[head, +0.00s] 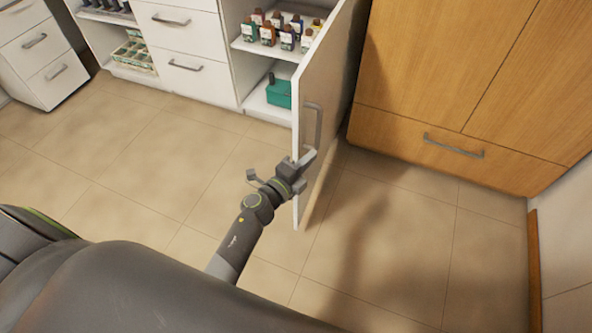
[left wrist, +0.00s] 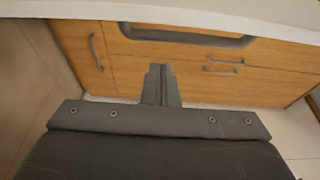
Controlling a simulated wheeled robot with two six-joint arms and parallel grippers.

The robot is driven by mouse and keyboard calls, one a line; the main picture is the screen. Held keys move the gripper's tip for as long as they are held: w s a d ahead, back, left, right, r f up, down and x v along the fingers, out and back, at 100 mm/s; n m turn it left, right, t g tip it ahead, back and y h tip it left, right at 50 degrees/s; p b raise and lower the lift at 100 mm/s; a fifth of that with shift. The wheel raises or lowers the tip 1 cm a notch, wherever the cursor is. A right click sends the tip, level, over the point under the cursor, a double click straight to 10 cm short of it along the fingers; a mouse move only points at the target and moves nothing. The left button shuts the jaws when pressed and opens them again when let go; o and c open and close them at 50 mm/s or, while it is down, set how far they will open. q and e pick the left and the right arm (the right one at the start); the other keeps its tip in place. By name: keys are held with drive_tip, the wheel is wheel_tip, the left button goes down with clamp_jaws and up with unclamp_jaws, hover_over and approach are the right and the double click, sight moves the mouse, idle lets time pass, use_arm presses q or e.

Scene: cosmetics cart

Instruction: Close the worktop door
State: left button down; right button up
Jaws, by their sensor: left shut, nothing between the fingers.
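The white worktop door (head: 335,70) stands wide open, swung out from the cabinet toward me. Its grey bar handle (head: 312,125) is on the face to the right. My left gripper (head: 308,158) is at the lower end of this handle, near the door's free edge; I cannot tell whether it touches. In the left wrist view my left gripper's fingers (left wrist: 160,72) are together and empty. A pale door panel (left wrist: 200,10) crosses the top of that view, with the grey handle (left wrist: 190,38) just beyond the fingertips. My right gripper is not in view.
The open cabinet's shelf (head: 262,48) holds several small bottles, with a green box (head: 279,93) below. White drawers (head: 187,48) stand to the left. A wooden cabinet (head: 455,95) stands to the right. The tiled floor (head: 385,255) around the door is clear.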

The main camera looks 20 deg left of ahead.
sight(298, 151)
use_arm(q)
drive_tip(key=shift+w+a, duration=0.45)
drive_tip(key=shift+a, duration=0.4)
drive_tip(key=shift+w+a, duration=0.4)
drive_tip(key=shift+a, duration=0.45)
drive_tip(key=shift+a+b, duration=0.1)
drive_tip(key=shift+b, duration=0.2)
